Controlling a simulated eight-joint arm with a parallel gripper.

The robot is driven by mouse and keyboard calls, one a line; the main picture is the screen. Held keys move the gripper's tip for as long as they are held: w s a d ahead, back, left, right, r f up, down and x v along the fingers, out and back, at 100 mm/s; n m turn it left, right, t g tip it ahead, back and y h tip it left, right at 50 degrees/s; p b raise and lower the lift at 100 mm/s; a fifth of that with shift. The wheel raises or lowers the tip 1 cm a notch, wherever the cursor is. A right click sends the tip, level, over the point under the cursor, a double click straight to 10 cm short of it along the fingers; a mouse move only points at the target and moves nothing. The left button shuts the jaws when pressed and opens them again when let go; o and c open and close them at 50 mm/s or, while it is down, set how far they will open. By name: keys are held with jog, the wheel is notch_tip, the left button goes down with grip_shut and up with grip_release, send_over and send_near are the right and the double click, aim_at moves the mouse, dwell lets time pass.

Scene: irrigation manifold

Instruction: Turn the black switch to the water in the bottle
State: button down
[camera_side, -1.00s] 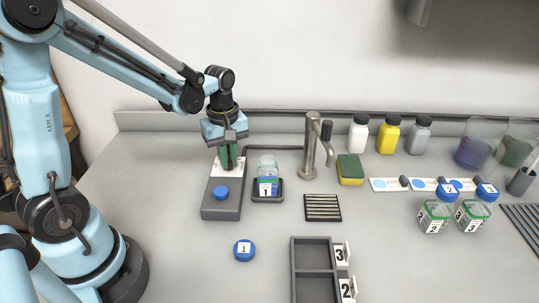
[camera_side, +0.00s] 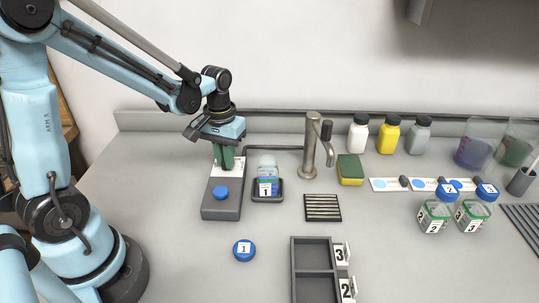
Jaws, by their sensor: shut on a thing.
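My gripper (camera_side: 224,158) points down at the back of a grey control box (camera_side: 221,212) with a white label plate. Its green fingers are shut at the plate, and the black switch there is hidden by them. A blue round button (camera_side: 221,193) is at the middle of the box, in front of the fingers. The open bottle marked 1 (camera_side: 267,178), with blue contents low inside, stands on a small dark stand (camera_side: 268,199) right of the box.
A blue cap marked 1 (camera_side: 244,250) lies in front. A metal tap (camera_side: 311,145), a sponge (camera_side: 350,169), a slotted dark tray (camera_side: 323,208) and an empty rack (camera_side: 312,256) are to the right.

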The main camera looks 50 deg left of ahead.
jog(key=shift+m, duration=0.6)
jog(key=c, duration=1.2)
grip_release()
jog(key=shift+o, duration=0.2)
notch_tip(320, 180, up, 12)
jog(key=s+d+f+m+t, duration=0.2)
jog(key=s+d+m+t, duration=0.2)
jog(key=d+t, duration=0.3)
jog(key=shift+s+f, duration=0.3)
jog(key=shift+s, duration=0.05)
